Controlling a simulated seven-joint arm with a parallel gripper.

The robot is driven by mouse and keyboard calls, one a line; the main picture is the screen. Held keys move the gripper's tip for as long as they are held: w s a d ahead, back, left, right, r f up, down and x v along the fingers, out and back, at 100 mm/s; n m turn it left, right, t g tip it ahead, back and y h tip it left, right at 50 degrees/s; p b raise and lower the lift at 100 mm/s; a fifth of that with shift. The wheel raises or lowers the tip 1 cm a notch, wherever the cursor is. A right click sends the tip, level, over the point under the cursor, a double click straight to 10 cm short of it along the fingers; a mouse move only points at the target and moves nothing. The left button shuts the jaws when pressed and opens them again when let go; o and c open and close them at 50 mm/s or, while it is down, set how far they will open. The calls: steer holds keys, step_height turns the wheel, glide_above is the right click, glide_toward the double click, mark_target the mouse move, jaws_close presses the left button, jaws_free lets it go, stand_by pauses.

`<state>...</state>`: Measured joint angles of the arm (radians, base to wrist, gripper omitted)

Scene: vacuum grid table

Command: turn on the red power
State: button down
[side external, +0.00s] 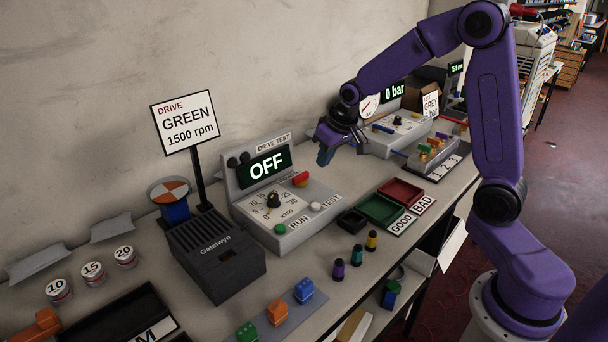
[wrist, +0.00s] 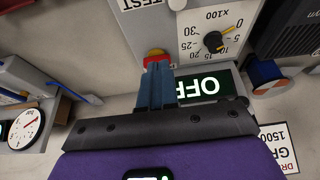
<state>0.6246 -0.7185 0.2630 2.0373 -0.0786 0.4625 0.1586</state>
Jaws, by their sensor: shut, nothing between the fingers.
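The drive test box (side external: 250,205) shows OFF on its display (side external: 266,166). The red power control (side external: 300,179), red on a yellow base, sits at the right of its panel, just below the display. My gripper (side external: 325,158) is above and to the right of the control in the side view, pointing down. In the wrist view the shut blue fingers (wrist: 158,68) overlap the lower part of the red and yellow control (wrist: 156,54). I cannot tell whether they touch it. The display (wrist: 205,86) appears upside down there, beside the fingers.
A black dial (side external: 273,200), a green button (side external: 280,229) and a white button (side external: 316,206) share the panel. A sign (side external: 187,122) reads DRIVE GREEN 1500 rpm. Green and red trays (side external: 380,210) lie to the right, and a pressure station (side external: 398,130) stands behind my gripper.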

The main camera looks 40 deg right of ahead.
glide_toward(299, 187)
steer(key=s+f, duration=0.2)
steer(key=f, duration=0.1)
steer(key=shift+s+f, duration=0.25)
steer(key=shift+f, duration=0.1)
steer(key=shift+w+f, duration=0.15)
steer(key=shift+w, duration=1.95)
